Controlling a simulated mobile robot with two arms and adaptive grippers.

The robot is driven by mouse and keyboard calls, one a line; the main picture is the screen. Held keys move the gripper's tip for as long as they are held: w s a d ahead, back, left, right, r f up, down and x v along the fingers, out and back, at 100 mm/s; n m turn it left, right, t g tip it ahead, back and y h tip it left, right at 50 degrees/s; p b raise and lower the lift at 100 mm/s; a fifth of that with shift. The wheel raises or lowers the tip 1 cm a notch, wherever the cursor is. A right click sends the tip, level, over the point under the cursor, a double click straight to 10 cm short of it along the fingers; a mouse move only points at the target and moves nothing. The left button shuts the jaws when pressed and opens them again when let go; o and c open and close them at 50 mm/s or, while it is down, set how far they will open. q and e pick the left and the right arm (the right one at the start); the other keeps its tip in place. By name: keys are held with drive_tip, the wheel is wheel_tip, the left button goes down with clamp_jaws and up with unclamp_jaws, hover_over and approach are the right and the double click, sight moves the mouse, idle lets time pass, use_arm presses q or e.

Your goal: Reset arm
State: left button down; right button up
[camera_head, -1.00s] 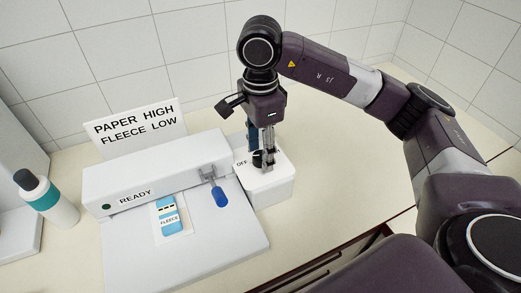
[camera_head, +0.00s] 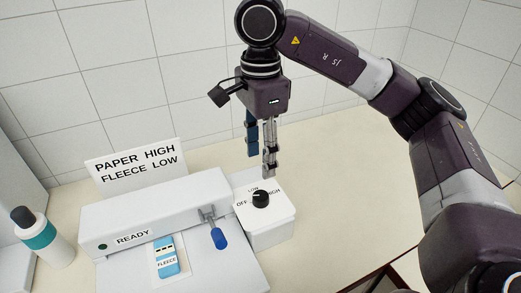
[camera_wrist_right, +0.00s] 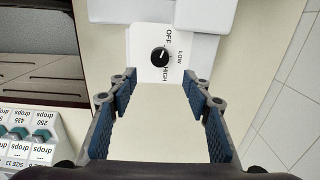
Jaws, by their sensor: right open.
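My right gripper (camera_head: 261,165) is open and empty, fingers pointing down, above and apart from the white dial box (camera_head: 270,235). The box has a black knob (camera_head: 260,199) with OFF, LOW and HIGH printed around it. The knob's small white mark appears to lie toward LOW, but it is too small to be certain. In the right wrist view the open fingers (camera_wrist_right: 160,90) frame empty space, and the knob (camera_wrist_right: 160,56) shows beyond their tips. My left gripper is not in view.
A white machine (camera_head: 155,218) marked READY with a blue-tipped lever (camera_head: 219,238) stands left of the box. A blue FLEECE item (camera_head: 166,257) lies before it. A sign (camera_head: 136,165) reads PAPER HIGH, FLEECE LOW. A bottle (camera_head: 40,237) stands left. The counter (camera_head: 345,190) to the right is clear.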

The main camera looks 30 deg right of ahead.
drive_tip(key=shift+r, duration=0.5)
